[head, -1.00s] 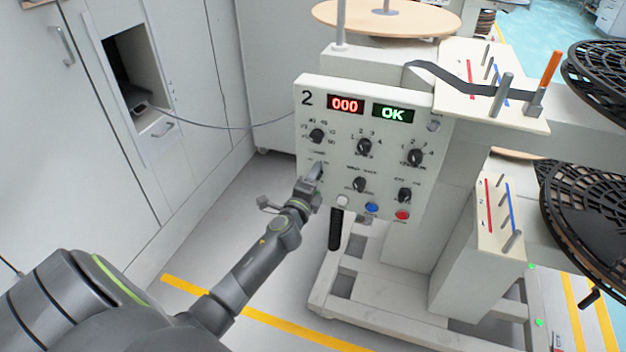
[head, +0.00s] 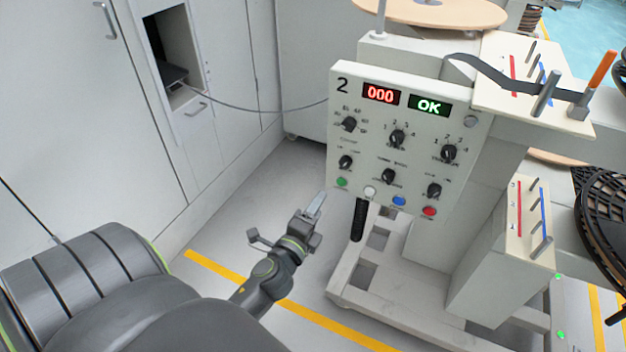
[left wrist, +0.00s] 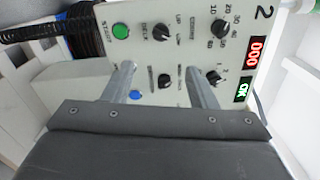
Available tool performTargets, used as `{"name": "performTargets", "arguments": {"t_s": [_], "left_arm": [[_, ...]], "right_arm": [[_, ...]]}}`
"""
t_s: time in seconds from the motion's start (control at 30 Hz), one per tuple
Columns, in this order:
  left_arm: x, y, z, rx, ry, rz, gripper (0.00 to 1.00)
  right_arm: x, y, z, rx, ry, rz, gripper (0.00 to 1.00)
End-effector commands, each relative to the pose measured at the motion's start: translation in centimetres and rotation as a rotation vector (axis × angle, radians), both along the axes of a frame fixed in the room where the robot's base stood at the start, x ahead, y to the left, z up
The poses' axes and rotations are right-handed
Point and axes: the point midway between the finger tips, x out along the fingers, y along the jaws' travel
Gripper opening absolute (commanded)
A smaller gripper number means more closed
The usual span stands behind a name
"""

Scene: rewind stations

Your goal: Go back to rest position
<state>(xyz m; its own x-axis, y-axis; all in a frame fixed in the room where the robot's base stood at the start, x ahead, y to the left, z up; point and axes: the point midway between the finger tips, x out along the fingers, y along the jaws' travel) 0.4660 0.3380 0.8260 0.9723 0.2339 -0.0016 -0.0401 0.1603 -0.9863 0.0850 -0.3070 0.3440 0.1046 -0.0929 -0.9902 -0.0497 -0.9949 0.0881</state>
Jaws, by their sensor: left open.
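My left gripper (head: 315,206) is open and empty in the head view, below and to the left of the control panel (head: 357,98) marked 2. In the left wrist view its two fingers (left wrist: 160,88) stand apart, with the panel (left wrist: 185,20) behind them and nothing between them. The panel has a red display (head: 381,94) reading 000 and a green display (head: 429,106) reading OK. It carries several black knobs and a row of green, white, blue and red buttons, including the green button (head: 341,182). My right gripper is not in view.
A black ribbed handle (head: 359,219) hangs under the panel. The machine's pale base frame (head: 350,290) stands on the floor at the right. Grey cabinets (head: 70,130) line the left. Black reels (head: 605,205) stand at the far right. Open floor (head: 290,185) lies between cabinets and machine.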

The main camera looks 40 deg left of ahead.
Motion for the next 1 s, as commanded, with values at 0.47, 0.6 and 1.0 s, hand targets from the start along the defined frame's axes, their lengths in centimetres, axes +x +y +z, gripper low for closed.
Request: {"name": "performTargets", "arguments": {"t_s": [0.47, 0.6, 1.0], "left_arm": [[-1.4, -0.4, 0.1, 0.000, -0.001, 0.000, 0.52], [-1.4, -0.4, 0.0, 0.000, -0.001, 0.000, 0.52], [-1.7, 0.2, -6.3, -0.157, 0.114, 0.020, 0.52]], "right_arm": [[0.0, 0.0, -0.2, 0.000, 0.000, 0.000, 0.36], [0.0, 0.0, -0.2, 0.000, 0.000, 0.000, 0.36], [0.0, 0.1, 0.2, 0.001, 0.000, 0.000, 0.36]]}}
